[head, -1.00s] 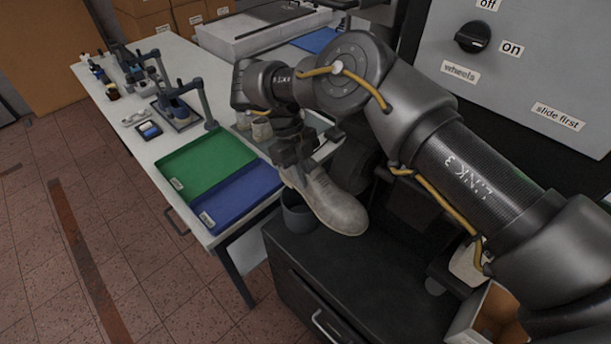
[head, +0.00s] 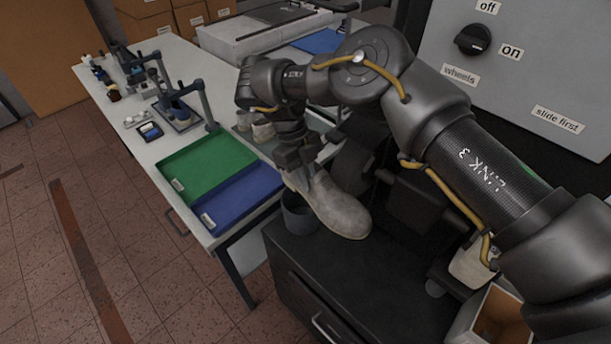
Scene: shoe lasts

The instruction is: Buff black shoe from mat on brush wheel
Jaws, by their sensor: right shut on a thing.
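My right gripper (head: 296,158) is shut on the upper opening end of a shoe (head: 335,205). The shoe looks dull grey here, not black, and its toe points to the lower right. It is held above the dark machine cabinet, in front of a dark round wheel (head: 352,165). I cannot tell whether the shoe touches the wheel or whether the wheel turns. A green mat (head: 205,160) and a blue mat (head: 240,198) lie empty on the white table. My left gripper is not in view.
A dark cup (head: 298,215) stands on the cabinet top (head: 320,265) just left of the shoe. A control panel (head: 540,70) with a knob (head: 472,40) is at the upper right. An open box (head: 495,318) is at the lower right. Small stands and bottles occupy the table's far left.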

